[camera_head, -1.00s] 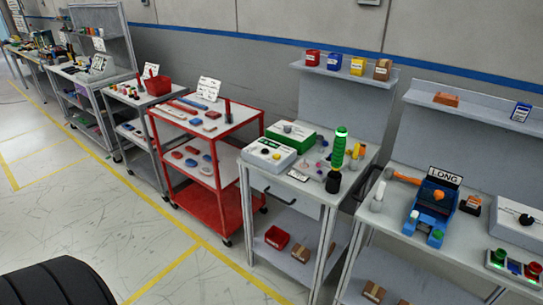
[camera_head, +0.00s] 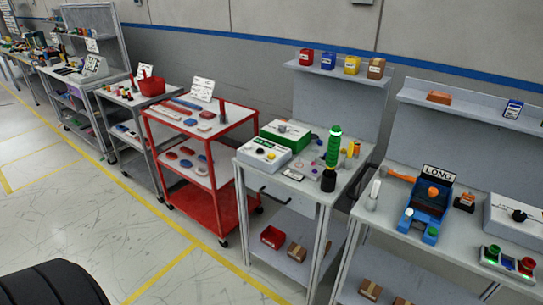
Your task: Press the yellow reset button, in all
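A white control box (camera_head: 263,157) with a green label strip and small knobs or buttons sits at the front left of the middle grey workbench (camera_head: 302,190). A small yellow spot (camera_head: 271,156) shows on its top; it is too small to tell if it is the reset button. A grey two-button box (camera_head: 508,263) with a green button (camera_head: 493,250) and a red button (camera_head: 527,264) is on the right bench. Neither of my grippers is in view.
A green stack light (camera_head: 333,147) stands on the middle bench. A blue device with a "LONG" sign (camera_head: 437,174) is on the right bench. A red cart (camera_head: 221,200) stands left of the middle bench. The floor in front (camera_head: 150,240) is open, with yellow lines.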

